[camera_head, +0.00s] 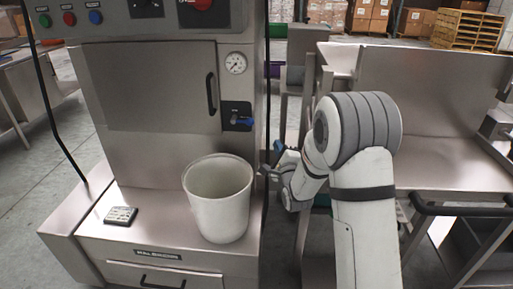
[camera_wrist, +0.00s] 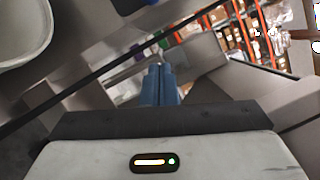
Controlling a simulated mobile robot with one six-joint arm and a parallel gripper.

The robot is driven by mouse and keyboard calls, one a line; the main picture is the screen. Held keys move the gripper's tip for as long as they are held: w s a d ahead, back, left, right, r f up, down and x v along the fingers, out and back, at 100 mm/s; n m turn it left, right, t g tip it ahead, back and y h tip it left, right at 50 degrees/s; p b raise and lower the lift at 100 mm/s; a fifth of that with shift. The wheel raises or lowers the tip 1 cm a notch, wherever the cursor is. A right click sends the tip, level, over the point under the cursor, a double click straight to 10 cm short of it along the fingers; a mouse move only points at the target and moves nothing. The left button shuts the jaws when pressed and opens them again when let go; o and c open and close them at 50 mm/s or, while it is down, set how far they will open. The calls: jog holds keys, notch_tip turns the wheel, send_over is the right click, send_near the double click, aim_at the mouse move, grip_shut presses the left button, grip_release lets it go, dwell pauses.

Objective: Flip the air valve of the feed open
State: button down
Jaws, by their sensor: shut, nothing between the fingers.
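The air valve (camera_head: 240,121) has a blue lever on a black plate, on the front of the steel machine below a round gauge (camera_head: 235,63). The lever points right, roughly level. My gripper (camera_head: 265,170) is below and to the right of the valve, beside the machine's right edge and apart from the lever. In the wrist view my blue fingers (camera_wrist: 160,72) are together with nothing between them. I cannot make out the valve in the wrist view.
A white bucket (camera_head: 220,205) stands on the machine's ledge, left of my gripper; its rim also shows in the wrist view (camera_wrist: 48,40). A small dark keypad (camera_head: 121,215) lies on the ledge. A black cable (camera_head: 266,120) hangs near my gripper. A steel bench (camera_head: 440,170) stands at right.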

notch_tip(320, 180, down, 8)
jog(key=s+a+m+t+y+b, duration=0.1)
jog(key=a+m+t+y+b, duration=0.2)
jog(key=m+t, duration=0.15)
jog(key=s+a+r+b+x, duration=0.1)
jog(key=x, duration=1.1)
jog(key=shift+a+r+g, duration=0.3)
jog(key=shift+r+g, duration=0.05)
jog(key=shift+w+m, duration=0.15)
jog(key=shift+m, duration=0.1)
